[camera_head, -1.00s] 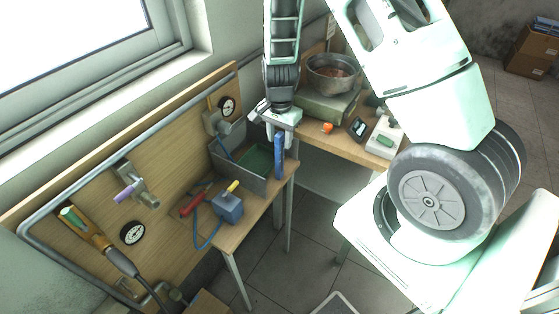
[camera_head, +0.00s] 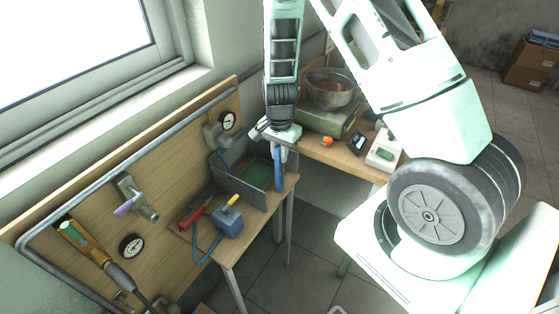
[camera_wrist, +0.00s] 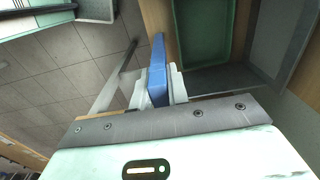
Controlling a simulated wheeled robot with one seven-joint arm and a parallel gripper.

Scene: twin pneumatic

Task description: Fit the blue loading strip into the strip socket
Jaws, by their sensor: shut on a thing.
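The blue loading strip (camera_head: 278,172) hangs upright below my gripper (camera_head: 279,143), beside the right end of the grey bin on the wooden bench. My gripper is shut on the strip. In the wrist view, the strip (camera_wrist: 157,62) stands out between the two pale fingers of my gripper (camera_wrist: 158,88). The strip is apart from the green-bottomed bin there, with floor visible to its left. I cannot make out the strip socket for certain in either view.
The grey bin (camera_head: 238,186) stands beside the strip. A blue block (camera_head: 229,222) and a red-handled tool (camera_head: 194,213) lie nearer on the bench. A metal bowl (camera_head: 331,90) and small devices occupy the side table.

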